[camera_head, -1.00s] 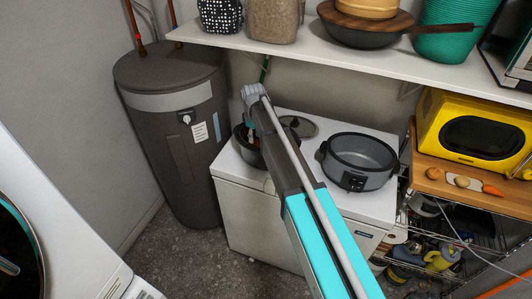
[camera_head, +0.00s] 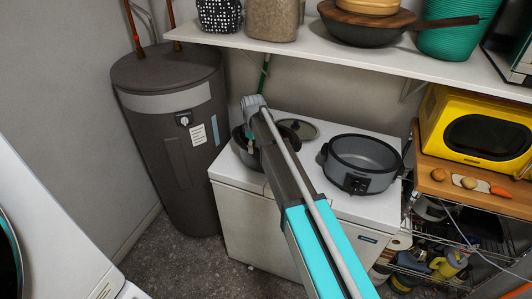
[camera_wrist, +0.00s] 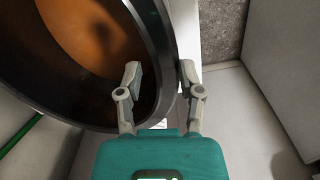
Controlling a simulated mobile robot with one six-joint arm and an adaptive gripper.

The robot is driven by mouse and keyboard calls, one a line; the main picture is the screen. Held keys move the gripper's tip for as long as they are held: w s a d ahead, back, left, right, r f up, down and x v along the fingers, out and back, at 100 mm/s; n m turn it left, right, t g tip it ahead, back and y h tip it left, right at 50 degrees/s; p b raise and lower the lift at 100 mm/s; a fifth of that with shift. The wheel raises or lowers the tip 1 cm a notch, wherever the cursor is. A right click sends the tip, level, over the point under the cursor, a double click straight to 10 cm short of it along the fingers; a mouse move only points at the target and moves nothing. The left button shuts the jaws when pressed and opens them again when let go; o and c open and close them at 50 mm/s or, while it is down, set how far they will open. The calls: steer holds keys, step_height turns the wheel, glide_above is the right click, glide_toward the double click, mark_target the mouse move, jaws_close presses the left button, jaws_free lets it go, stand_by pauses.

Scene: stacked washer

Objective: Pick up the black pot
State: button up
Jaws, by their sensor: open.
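The black pot (camera_head: 240,141) stands on the left part of the white chest-like appliance (camera_head: 240,205), partly hidden behind my arm in the head view. In the wrist view the pot (camera_wrist: 85,60) fills the upper left, its inside orange-brown and its dark rim curving down the middle. My gripper (camera_wrist: 160,68) is open. Its two fingers stand on either side of the pot's rim, the left one over the inside and the right one outside. I cannot tell whether either finger touches the wall.
A glass lid (camera_head: 298,129) lies behind the pot. A grey cooker (camera_head: 360,163) stands to its right. A shelf (camera_head: 330,50) with pots and baskets hangs above. A dark water heater (camera_head: 175,140) stands at the left, and a yellow microwave (camera_head: 455,100) at the right.

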steer(key=shift+f, duration=0.1)
steer(key=shift+w+f+b, duration=0.15)
steer(key=shift+f+b, duration=1.15)
steer(key=shift+b, duration=0.05)
steer(key=shift+w+f+b, duration=0.1)
steer(key=shift+f+b, duration=1.15)
steer(key=shift+b, duration=0.05)
jaws_close()
